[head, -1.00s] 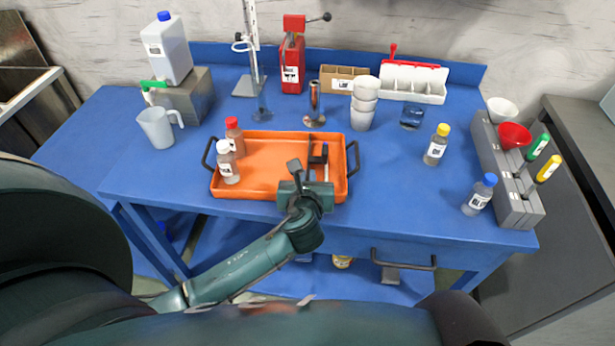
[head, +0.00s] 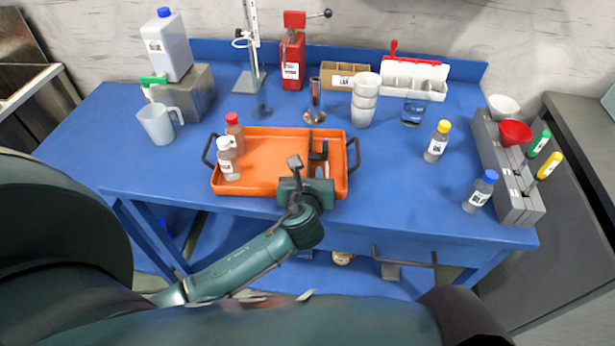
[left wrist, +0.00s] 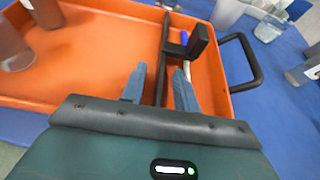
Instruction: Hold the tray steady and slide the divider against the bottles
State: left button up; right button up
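The orange tray (head: 270,187) lies on the blue table with a black handle at each end. My left gripper (head: 303,172) is at the tray's near right side. Its blue fingers (left wrist: 159,84) are apart, with the divider's near part between them; contact is unclear. My right gripper is not in view.
A thin white rod with a blue end (left wrist: 184,40) lies right of the divider. A grey rack (head: 508,190) is at right. The tray's middle is clear.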

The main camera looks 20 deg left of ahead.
pick_arm(q)
jog(key=v, duration=1.2)
jog(key=s+a+f+n+g+h, duration=0.3)
jog(key=s+n, duration=0.5)
jog(key=n, duration=0.7)
jog(key=s+a+f+n+g+h, duration=0.1)
jog(key=s+f+n+g+h, duration=0.15)
jog(key=s+n+g, duration=0.85)
jog(key=w+d+f+n+t+h, duration=0.2)
jog(key=w+d+f+t, duration=0.4)
jog(key=t, duration=0.6)
jog(key=w+f, duration=0.2)
jog(key=w, duration=0.1)
jog(key=shift+w+d+n+h, duration=0.25)
jog(key=shift+w+n+h, duration=0.1)
jog(key=shift+w+n, duration=0.05)
